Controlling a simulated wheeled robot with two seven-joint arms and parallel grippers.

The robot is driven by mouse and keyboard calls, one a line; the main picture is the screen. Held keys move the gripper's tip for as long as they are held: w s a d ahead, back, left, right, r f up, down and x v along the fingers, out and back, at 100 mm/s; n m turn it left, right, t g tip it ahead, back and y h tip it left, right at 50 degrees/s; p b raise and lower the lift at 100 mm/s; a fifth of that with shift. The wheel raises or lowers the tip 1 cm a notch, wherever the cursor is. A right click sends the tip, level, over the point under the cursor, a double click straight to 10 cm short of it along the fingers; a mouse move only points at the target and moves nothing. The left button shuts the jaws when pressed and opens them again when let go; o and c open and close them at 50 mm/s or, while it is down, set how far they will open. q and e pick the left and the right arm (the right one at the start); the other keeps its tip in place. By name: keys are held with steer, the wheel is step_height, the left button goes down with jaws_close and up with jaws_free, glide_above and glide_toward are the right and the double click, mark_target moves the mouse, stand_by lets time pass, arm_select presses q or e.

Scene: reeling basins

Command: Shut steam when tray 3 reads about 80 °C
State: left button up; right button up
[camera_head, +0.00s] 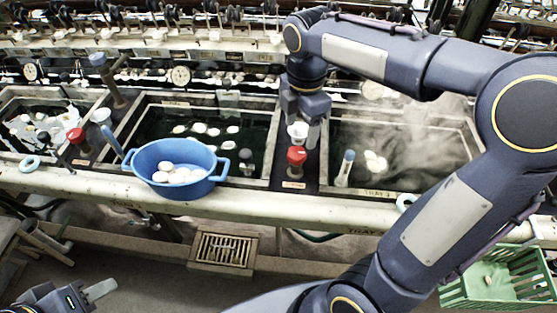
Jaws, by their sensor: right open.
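My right gripper (301,121) points down over the divider between the middle and right basins. It is open, its fingers on either side of a white cup-shaped piece (298,131); I cannot tell if they touch it. A red valve knob (296,156) is just in front of it. Steam rises over the right basin (455,150), which holds a few pale cocoons and a blue-topped stick (345,167). My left gripper (88,295) is low at bottom left, partly cut off.
A blue colander (140,166) with several white cocoons rests on the front edge of the middle basin. Another red knob (76,137) stands on the left divider. A green crate (460,292) is at bottom right. A floor grate (224,249) lies below the front rail.

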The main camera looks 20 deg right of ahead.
mark_target(297, 152)
steer(key=shift+w+a+f+n, duration=0.1)
steer(key=shift+w+f+n, duration=0.15)
steer(key=shift+f+n, duration=0.1)
step_height(297, 152, down, 7)
steer(key=shift+f+b, duration=0.15)
steer(key=shift+b, duration=0.3)
steer(key=c, duration=1)
steer(key=shift+o, duration=0.2)
